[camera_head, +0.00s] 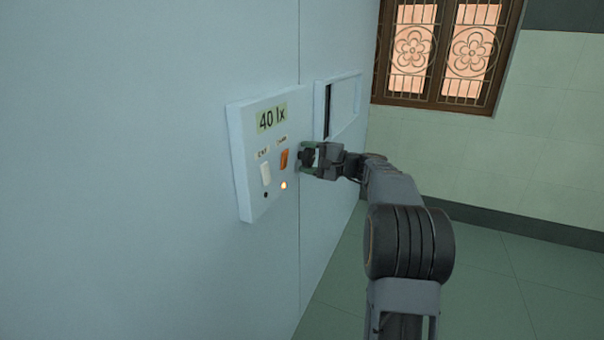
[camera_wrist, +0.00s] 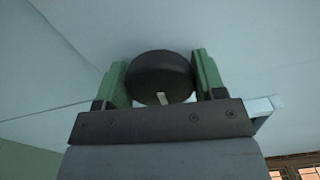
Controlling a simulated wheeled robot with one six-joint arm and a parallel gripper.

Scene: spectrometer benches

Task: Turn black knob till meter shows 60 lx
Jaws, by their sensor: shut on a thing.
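The meter (camera_head: 271,117) on the wall panel (camera_head: 244,190) reads 40 lx in the head view. The black knob (camera_head: 308,157) is at the right of the panel, mostly covered by my gripper (camera_head: 311,159). In the wrist view the round black knob (camera_wrist: 160,75) sits between the two green-lined fingers of my gripper (camera_wrist: 161,82). The gripper is shut on the knob, with a finger on each side. A white mark on the knob's rim points to the bottom of the wrist view.
The panel also has a white switch (camera_head: 265,174), an orange switch (camera_head: 284,159) and a small glowing lamp (camera_head: 284,185). A raised frame with a dark slot (camera_head: 345,106) is on the wall to the right. A window (camera_head: 443,50) is beyond. Floor at right is clear.

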